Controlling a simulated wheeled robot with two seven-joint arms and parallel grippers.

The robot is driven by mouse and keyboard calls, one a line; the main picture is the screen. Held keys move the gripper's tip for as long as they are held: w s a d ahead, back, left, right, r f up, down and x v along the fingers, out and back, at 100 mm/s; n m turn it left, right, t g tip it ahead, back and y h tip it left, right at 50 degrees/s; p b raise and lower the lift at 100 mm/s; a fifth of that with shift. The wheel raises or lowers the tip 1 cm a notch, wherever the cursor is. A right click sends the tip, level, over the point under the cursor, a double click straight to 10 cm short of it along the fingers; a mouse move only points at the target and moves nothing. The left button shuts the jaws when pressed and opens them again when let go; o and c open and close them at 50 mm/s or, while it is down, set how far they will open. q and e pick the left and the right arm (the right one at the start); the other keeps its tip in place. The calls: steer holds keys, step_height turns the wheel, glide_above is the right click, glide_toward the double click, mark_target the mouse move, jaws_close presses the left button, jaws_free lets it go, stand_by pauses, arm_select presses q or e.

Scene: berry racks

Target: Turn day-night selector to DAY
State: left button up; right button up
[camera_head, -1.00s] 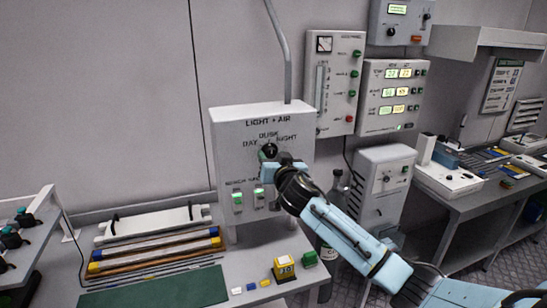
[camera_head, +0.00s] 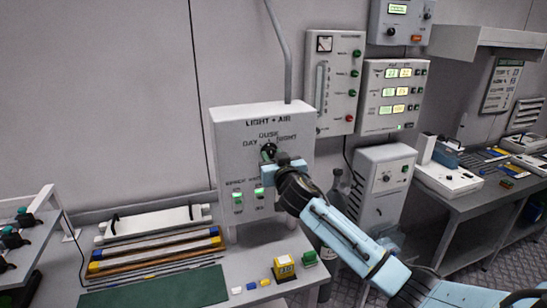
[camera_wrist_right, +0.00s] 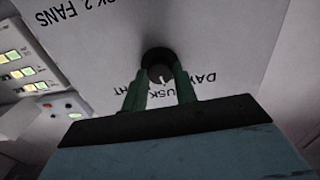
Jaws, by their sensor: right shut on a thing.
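The day-night selector is a round black knob (camera_head: 268,150) on the front of the white LIGHT + AIR box (camera_head: 232,128). DAY is printed to its left, DUSK above it and NIGHT to its right. My right gripper (camera_head: 268,158) reaches it from the lower right and is shut on it. In the right wrist view the two green fingers (camera_wrist_right: 160,92) stand either side of the knob (camera_wrist_right: 157,60), with the lettering upside down. A pale mark shows on the knob between the fingers, but I cannot tell which word it points to. My left gripper is not in view.
The bench below holds a green mat (camera_head: 155,288), several rods and a yellow block (camera_head: 284,268). A dark bottle (camera_head: 335,190) stands behind my right arm.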

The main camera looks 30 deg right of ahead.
steer(key=n, duration=0.4)
steer(key=shift+p, duration=0.4)
steer(key=shift+n+p, duration=0.35)
steer(key=shift+n, duration=1.55)
steer(key=o, duration=1)
steer(key=shift+s+a+f, duration=0.1)
steer(key=shift+s+a, duration=0.05)
steer(key=shift+s, duration=0.4)
steer(key=b+v, duration=0.2)
steer(key=v, duration=1)
steer(key=shift+s, duration=0.2)
